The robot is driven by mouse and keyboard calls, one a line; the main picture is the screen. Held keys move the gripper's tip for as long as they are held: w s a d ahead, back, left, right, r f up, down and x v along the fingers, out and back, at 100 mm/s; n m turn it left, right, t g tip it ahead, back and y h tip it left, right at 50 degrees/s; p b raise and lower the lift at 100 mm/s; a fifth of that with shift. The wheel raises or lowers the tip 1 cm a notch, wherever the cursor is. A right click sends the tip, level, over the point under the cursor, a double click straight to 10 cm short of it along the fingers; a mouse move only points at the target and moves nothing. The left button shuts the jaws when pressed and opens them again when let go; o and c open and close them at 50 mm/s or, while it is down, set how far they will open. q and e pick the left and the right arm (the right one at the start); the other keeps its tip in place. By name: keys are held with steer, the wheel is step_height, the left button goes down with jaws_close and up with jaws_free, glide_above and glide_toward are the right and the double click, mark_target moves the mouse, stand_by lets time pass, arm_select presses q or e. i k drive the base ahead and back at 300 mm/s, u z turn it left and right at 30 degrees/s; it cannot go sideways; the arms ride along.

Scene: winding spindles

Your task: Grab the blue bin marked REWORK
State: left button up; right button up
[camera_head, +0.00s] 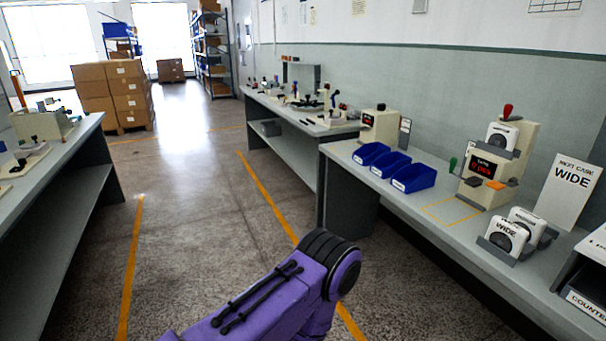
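Three open blue bins stand in a row on the right-hand bench: a far one (371,153), a middle one (391,164) and a near one (414,178). Each has a pale label on its front, but the print is too small to read, so I cannot tell which is marked REWORK. The bins look empty. A purple arm link of mine crosses the bottom middle, over the floor and apart from the bins. Neither of my grippers is in view.
Another bench (60,165) stands left. The floor aisle (190,190) between them is clear. Cardboard boxes (112,95) stand behind.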

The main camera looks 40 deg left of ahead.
mark_target(367, 153)
steer(key=u, duration=1.25)
steer(key=i, duration=0.95)
steer(key=z, duration=0.45)
